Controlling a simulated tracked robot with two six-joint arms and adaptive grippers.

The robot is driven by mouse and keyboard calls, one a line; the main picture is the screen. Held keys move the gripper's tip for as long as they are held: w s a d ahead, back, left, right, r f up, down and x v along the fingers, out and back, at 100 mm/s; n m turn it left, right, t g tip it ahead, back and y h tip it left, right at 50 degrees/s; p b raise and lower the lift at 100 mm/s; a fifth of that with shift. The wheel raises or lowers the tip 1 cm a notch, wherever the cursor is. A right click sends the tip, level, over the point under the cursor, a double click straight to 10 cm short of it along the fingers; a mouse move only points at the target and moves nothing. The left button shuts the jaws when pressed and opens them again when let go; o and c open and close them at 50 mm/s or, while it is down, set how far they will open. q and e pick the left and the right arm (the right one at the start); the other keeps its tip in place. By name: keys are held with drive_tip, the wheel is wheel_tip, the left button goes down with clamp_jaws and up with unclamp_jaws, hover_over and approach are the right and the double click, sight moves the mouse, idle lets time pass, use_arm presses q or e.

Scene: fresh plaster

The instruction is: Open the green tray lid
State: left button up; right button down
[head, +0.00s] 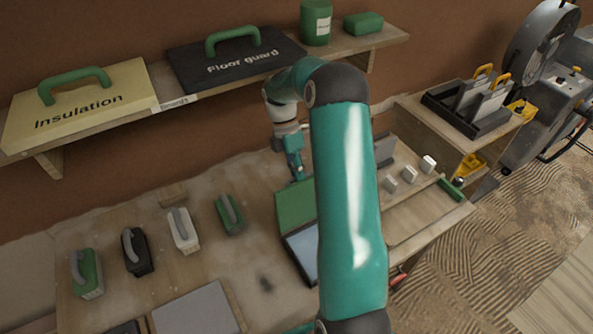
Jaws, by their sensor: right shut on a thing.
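The green tray lid (292,209) is on the workbench in the middle of the head view, partly hidden behind my arm. It appears raised at the far side of the tray, whose pale blue-grey inside (302,246) and dark rim show in front of it. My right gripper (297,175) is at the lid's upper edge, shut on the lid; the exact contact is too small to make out. My right arm covers the right part of lid and tray. My left gripper is not in view.
Several handled blocks (183,230) stand on the bench at left, with a grey plate (196,309) in front. Small white blocks (409,174) lie right of my arm. A wall shelf (160,107) holds insulation and floor guard boards. A rack (476,109) stands at right.

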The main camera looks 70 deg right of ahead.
drive_tip(key=shift+s+a+f, duration=0.1)
drive_tip(key=shift+a+f, duration=0.05)
drive_tip(key=shift+f, duration=0.15)
drive_tip(key=c, duration=1.2)
unclamp_jaws()
drive_tip(key=shift+r, duration=0.15)
drive_tip(key=shift+r, duration=0.1)
